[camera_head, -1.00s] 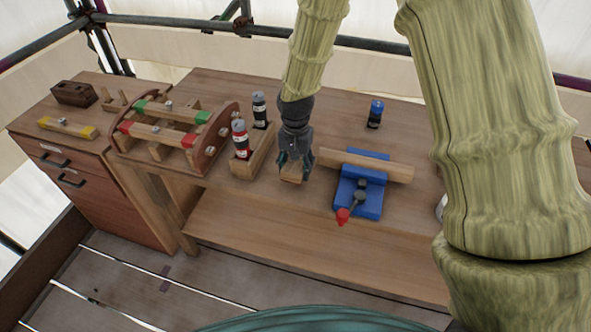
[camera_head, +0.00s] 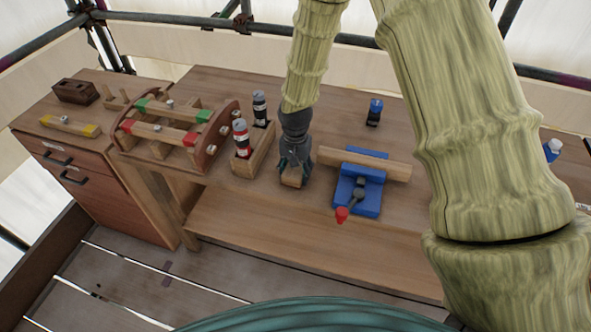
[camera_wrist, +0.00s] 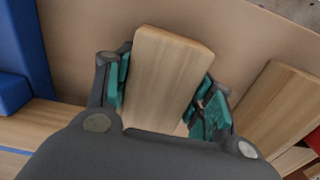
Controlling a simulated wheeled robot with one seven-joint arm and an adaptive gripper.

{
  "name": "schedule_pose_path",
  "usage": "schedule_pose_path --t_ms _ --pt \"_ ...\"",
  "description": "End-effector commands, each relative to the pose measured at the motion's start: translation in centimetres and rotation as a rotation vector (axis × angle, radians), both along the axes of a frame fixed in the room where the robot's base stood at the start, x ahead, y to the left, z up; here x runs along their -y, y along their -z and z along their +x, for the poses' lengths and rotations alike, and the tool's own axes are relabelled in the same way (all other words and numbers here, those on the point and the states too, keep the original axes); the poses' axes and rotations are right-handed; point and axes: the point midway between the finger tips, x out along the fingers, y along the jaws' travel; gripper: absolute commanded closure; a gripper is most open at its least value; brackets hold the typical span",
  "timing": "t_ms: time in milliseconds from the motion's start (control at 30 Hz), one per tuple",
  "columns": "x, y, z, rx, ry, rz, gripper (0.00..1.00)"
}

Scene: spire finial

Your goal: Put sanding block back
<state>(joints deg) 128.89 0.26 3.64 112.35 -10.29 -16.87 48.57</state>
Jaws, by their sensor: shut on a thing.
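The sanding block appears to be the light wooden block (camera_wrist: 168,75) between my gripper's teal finger pads in the wrist view. It also shows at the fingertips in the head view (camera_head: 291,179). My gripper (camera_head: 293,170) is shut on it, pointing down over the bench between the wooden bottle holder and the blue vise. In the wrist view my gripper (camera_wrist: 163,95) has one finger on each side of the block. I cannot tell whether the block touches the bench top. The block's lower end is hidden by my gripper's body.
The blue vise (camera_head: 346,190) with a red-tipped handle clamps a wooden bar (camera_head: 365,164) to the right. A wooden holder (camera_head: 256,154) with two bottles stands close on the left. A curved wooden rack (camera_head: 212,142) stands beyond it.

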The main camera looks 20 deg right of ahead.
Motion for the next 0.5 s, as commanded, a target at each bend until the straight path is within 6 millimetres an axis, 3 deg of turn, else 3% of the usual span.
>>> schedule_pose_path --t_ms 367,400,500 --pt "-0.01 0.67 0.01 0.0 0.0 0.0 0.85" --pt "0.0 0.7 -0.02 0.0 0.0 0.0 0.42" --pt "0.0 0.72 -0.05 -0.001 0.0 0.0 0.25"
